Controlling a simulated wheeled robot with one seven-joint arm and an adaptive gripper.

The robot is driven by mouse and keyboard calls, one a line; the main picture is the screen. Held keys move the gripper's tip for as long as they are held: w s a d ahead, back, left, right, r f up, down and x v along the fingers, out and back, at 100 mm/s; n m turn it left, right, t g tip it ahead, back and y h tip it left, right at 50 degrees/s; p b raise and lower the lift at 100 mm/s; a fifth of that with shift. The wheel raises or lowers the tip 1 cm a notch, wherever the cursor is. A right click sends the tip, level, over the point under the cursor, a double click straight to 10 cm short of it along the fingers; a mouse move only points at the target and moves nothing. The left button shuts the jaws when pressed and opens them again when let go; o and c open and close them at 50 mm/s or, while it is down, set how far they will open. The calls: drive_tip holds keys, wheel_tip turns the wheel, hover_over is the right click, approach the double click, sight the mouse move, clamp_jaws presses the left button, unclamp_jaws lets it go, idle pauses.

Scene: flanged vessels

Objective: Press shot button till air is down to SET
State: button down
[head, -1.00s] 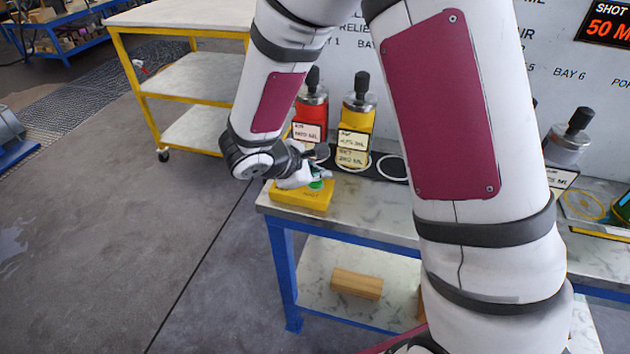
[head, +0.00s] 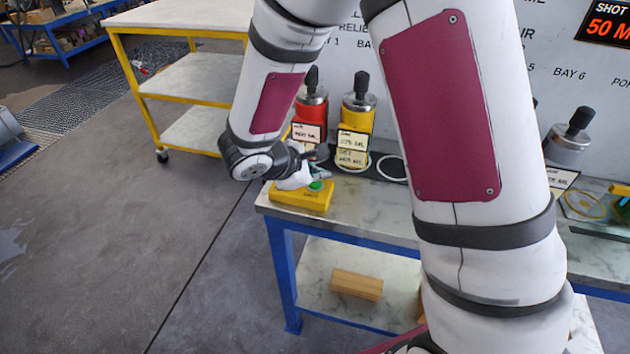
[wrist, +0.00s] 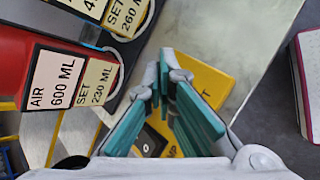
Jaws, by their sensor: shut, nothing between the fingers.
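The yellow button box (head: 300,197) sits on the bench's left front corner, with a green button (head: 316,186) on top. It also shows in the wrist view (wrist: 208,84), its lettering partly covered by my fingers. My gripper (head: 318,174) is shut and empty, fingertips at or just above the green button; contact cannot be told. The fingers (wrist: 165,62) hide the button in the wrist view. The red vessel (head: 310,112) has a tag reading AIR 600 ML (wrist: 55,78) and a tag reading SET 230 ML (wrist: 97,80). The yellow vessel (head: 357,121) stands right of it.
A red display (head: 608,30) reads SHOT and 50 M, cut off. A grey vessel (head: 568,140) stands farther right, partly behind my arm. An empty ring (head: 392,168) lies right of the yellow vessel. A yellow-framed cart (head: 190,70) stands at the left; floor before it is clear.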

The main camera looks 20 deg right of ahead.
sight(319, 185)
drive_tip(key=shift+r+p, duration=0.3)
drive_tip(key=shift+r, duration=0.4)
drive_tip(key=shift+r+p, duration=1.4)
drive_tip(key=shift+r, duration=1.1)
drive_tip(key=s+d+r+m+g+y, duration=0.15)
drive_tip(key=s+d+r+m, duration=0.35)
drive_tip(key=s+r+m, duration=0.5)
drive_tip(key=s+a+r+m+t+y, duration=0.1)
drive_tip(key=s+a+r+m+y, duration=0.1)
drive_tip(key=s, duration=0.6)
drive_tip(key=s+a+r+m+t+y, duration=0.1)
drive_tip(key=s+a+r+m+y, duration=0.2)
drive_tip(key=s+r, duration=0.3)
drive_tip(key=shift+s+y, duration=0.75)
drive_tip(key=shift+s, duration=0.25)
